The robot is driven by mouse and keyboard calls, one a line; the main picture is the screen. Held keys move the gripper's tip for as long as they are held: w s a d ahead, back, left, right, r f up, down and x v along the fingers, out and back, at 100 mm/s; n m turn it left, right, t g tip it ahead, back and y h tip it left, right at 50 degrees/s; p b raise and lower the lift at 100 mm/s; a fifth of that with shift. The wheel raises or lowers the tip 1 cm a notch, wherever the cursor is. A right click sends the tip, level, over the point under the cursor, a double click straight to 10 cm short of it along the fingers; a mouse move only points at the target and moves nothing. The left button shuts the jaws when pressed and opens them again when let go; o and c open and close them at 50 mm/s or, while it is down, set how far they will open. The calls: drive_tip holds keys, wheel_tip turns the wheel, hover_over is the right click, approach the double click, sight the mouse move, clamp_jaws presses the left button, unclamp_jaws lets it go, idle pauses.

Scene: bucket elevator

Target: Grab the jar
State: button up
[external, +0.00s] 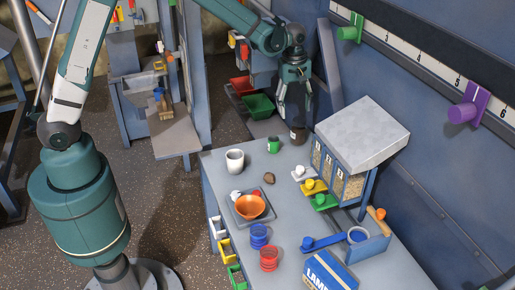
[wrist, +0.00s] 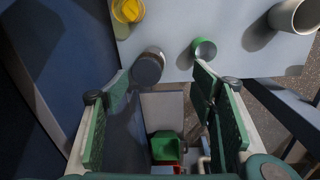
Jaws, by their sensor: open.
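The jar (external: 298,134), small and dark brown, stands at the far end of the grey table (external: 215,178), beside the shelf unit. In the wrist view the jar (wrist: 150,66) shows its dark round lid near the table edge, just ahead of the fingertips and nearer the left finger. My gripper (external: 296,112) points down above the jar in the external view. In the wrist view my gripper (wrist: 160,80) has its green-padded fingers wide apart with nothing between them. Whether the fingertips reach down beside the jar, I cannot tell.
A green can (wrist: 203,48) stands right of the jar in the wrist view, close to the right finger. A white mug (external: 235,160) stands farther off. The grain dispenser (external: 343,170) stands near the jar. Green (external: 258,106) and red bins lie beyond the table.

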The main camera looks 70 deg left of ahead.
sight(300, 120)
drive_tip(key=w+f, duration=0.1)
drive_tip(key=f, duration=0.1)
drive_tip(key=w+f+n, duration=0.1)
drive_tip(key=f, duration=0.1)
drive_tip(key=w+a+f+n, duration=0.1)
drive_tip(key=f, duration=0.2)
drive_tip(key=shift+w+g, duration=0.15)
drive_tip(key=shift+g, duration=0.25)
drive_tip(key=shift+f, duration=1.25)
drive_tip(key=shift+a+f+b, duration=0.1)
drive_tip(key=shift+f+b, duration=0.3)
drive_tip(key=shift+f, duration=2.25)
